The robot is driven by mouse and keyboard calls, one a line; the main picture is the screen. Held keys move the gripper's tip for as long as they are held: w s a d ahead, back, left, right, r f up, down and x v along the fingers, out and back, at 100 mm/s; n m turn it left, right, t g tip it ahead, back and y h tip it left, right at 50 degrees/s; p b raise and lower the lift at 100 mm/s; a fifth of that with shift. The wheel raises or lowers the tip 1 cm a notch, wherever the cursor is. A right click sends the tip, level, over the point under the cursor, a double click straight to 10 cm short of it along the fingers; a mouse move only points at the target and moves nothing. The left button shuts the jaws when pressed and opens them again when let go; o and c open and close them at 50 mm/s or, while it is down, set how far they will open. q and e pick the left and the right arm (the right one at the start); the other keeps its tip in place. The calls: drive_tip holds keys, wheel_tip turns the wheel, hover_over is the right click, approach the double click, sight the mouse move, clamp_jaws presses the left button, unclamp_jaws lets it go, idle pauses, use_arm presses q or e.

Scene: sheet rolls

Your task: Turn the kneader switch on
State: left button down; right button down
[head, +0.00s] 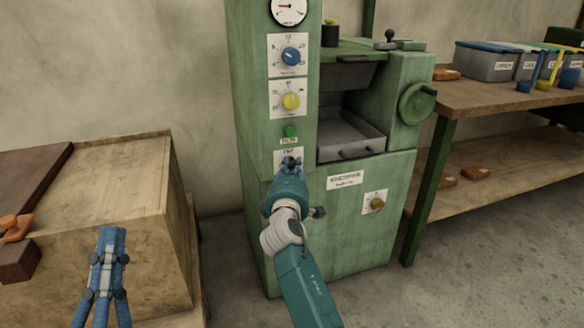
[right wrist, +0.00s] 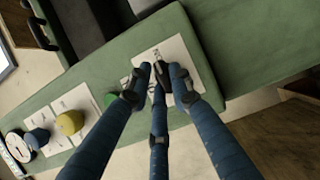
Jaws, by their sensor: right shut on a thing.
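The green kneader (head: 246,110) stands in the middle of the head view. Low on its front column is a white switch plate (head: 281,154), just below a green button (head: 290,131). My right gripper (head: 289,163) is at this plate, its fingers closed together on the switch there. The fingers hide the switch, so its position cannot be seen. In the right wrist view the fingertips (right wrist: 158,76) meet over the white plate (right wrist: 190,62). My left gripper (head: 110,236) is at the lower left, in front of the wooden crate, away from the kneader; its fingertips look close together.
Above the switch are a yellow knob (head: 291,101), a blue knob (head: 291,56) and a gauge (head: 289,10). A grey tray (head: 350,136) sits in the kneader's opening. A wooden crate (head: 110,190) stands left, a workbench (head: 480,97) right.

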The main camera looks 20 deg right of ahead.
drive_tip(key=shift+f, duration=0.1)
drive_tip(key=c, duration=1.5)
unclamp_jaws()
drive_tip(key=shift+c, duration=0.2)
